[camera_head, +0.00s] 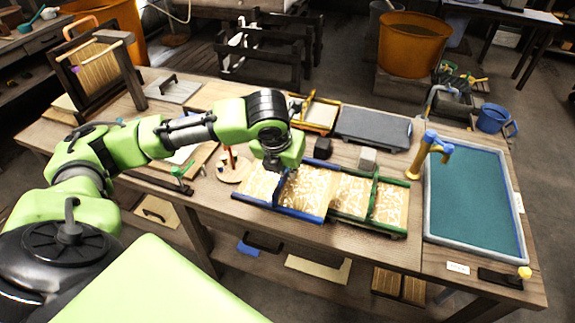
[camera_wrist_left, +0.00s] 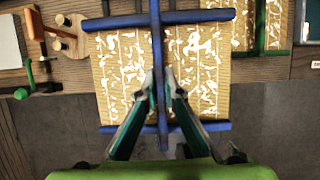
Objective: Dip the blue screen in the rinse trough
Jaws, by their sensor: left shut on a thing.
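The blue screen (camera_head: 306,190) is a blue-framed panel with a pale, white-patterned mesh, at the front middle of the bench. My left gripper (camera_head: 273,167) is over its left part. In the left wrist view the gripper (camera_wrist_left: 162,82) is shut on the blue middle bar of the blue screen (camera_wrist_left: 205,65). I cannot tell whether the screen touches the bench. The rinse trough (camera_head: 427,205), with a pale grey rim and blue-green water, is at the right end of the bench. My right gripper is not in view.
A green-framed screen (camera_head: 370,197) lies right of the blue one, between it and the trough. A yellow tap with blue ends (camera_head: 430,148) stands at the trough's left edge.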

